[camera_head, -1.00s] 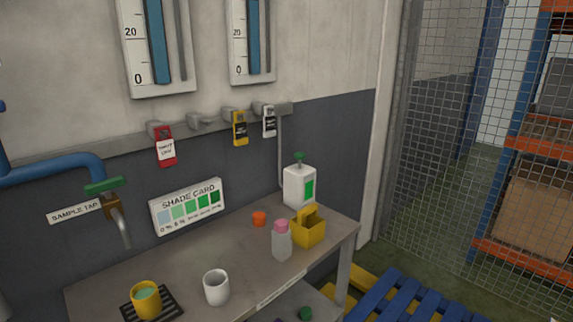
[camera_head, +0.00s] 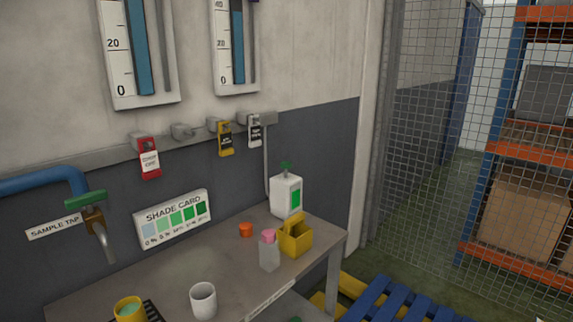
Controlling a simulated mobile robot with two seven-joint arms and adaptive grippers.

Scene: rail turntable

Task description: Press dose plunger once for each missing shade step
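The dose dispenser (camera_head: 286,196), a white bottle with a green label and a green plunger (camera_head: 286,168) on top, stands at the back right of the bench against the wall. The shade card (camera_head: 173,219) leans at the back of the bench and shows a row of patches from pale blue to dark green. A yellow cup (camera_head: 130,309) with pale green liquid sits on a dark grate at the front left, partly cut off by the frame's lower edge. A white cup (camera_head: 203,300) stands to its right. Neither of my grippers is in view.
A pink-capped bottle (camera_head: 269,250), a yellow caddy (camera_head: 295,237) and an orange cap (camera_head: 246,229) stand near the dispenser. The sample tap (camera_head: 97,220) hangs at the left. Blue pallet (camera_head: 385,300) and mesh fence lie right. The bench middle is clear.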

